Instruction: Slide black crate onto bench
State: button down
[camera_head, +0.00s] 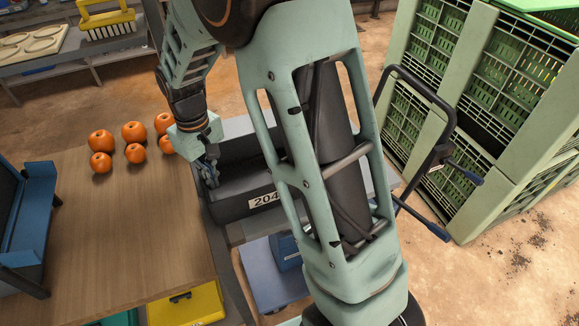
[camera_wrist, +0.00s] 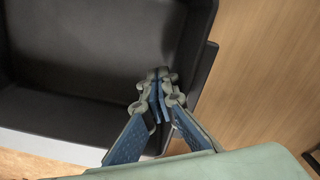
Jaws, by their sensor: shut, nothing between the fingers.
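The black crate (camera_head: 237,197) stands beside the right edge of the wooden bench (camera_head: 130,235), with a "204" label on its front wall. My arm hides much of its right part. In the wrist view the crate's empty inside (camera_wrist: 80,70) fills the left, and the bench top (camera_wrist: 265,75) lies on the right. My gripper (camera_head: 207,172) is shut and empty at the crate's bench-side wall. In the wrist view its closed fingertips (camera_wrist: 158,78) overlap the crate's corner area; I cannot tell whether they touch it.
Several orange fruits (camera_head: 134,132) sit at the bench's back right. A blue holder (camera_head: 30,215) stands at its left. A cart handle (camera_head: 440,110) rises right of the crate, before stacked green crates (camera_head: 480,100). A yellow bin (camera_head: 187,305) is below the bench. The bench middle is clear.

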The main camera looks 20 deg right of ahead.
dwell(0.3)
jog(key=shift+a+p, duration=0.35)
jog(key=shift+a, duration=5.7)
jog(key=shift+s+a+p, duration=0.1)
jog(key=shift+a+p, duration=0.25)
jog(key=shift+a, duration=2.55)
jog(key=shift+a+p, duration=0.5)
jog(key=shift+a, duration=2.6)
jog(key=shift+a+p, duration=0.7)
jog(key=shift+a, duration=2.3)
jog(key=shift+d+b, duration=0.55)
jog(key=shift+d, duration=1.75)
